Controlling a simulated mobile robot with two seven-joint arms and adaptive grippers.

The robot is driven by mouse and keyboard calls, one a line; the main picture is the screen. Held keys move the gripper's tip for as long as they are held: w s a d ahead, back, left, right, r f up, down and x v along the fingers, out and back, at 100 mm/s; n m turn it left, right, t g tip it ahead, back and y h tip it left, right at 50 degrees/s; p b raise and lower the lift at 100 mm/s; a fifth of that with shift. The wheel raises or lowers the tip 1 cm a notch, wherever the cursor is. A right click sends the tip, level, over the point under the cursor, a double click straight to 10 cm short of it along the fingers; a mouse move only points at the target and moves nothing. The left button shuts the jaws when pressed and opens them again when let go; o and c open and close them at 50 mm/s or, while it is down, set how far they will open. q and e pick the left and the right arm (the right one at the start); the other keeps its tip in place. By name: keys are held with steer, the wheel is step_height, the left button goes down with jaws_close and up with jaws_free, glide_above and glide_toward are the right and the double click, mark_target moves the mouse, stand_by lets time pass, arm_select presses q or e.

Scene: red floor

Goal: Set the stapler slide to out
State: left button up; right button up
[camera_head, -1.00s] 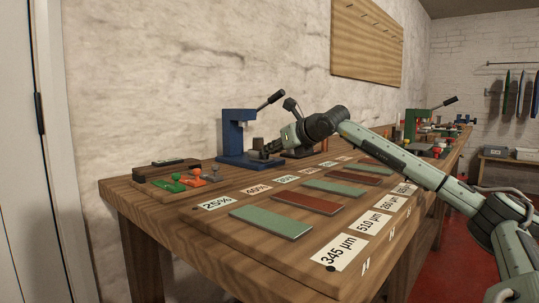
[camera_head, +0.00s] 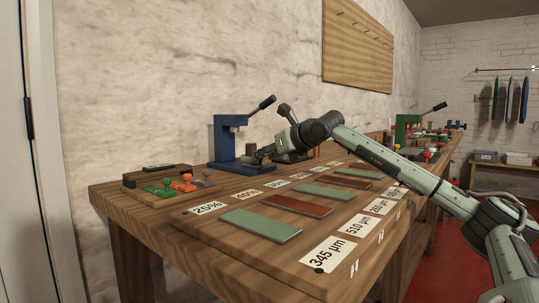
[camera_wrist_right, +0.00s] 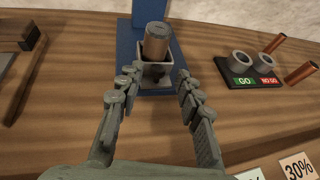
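A blue bench machine with a dark lever (camera_head: 226,135), which I take as the stapler, stands upright at the back of the wooden bench. In the right wrist view its blue base (camera_wrist_right: 176,74) carries a small metal block (camera_wrist_right: 147,75), likely the slide, below a grey-brown cylinder (camera_wrist_right: 156,42). I cannot tell the slide's setting. My right gripper (camera_head: 262,154) is in front of the machine. My left gripper is not in view.
Green and red plates (camera_head: 262,225) and printed labels lie on the bench (camera_head: 180,225). A GO/NO GO gauge (camera_wrist_right: 254,80) is right of the fingers. Small green, orange and grey parts (camera_head: 183,182) sit at the left. A green machine (camera_head: 406,127) stands farther right.

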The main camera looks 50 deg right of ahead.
steer(key=v, duration=1.1)
steer(key=shift+s+a+r, duration=0.1)
steer(key=shift+s+r, duration=0.05)
steer(key=shift+s, duration=0.3)
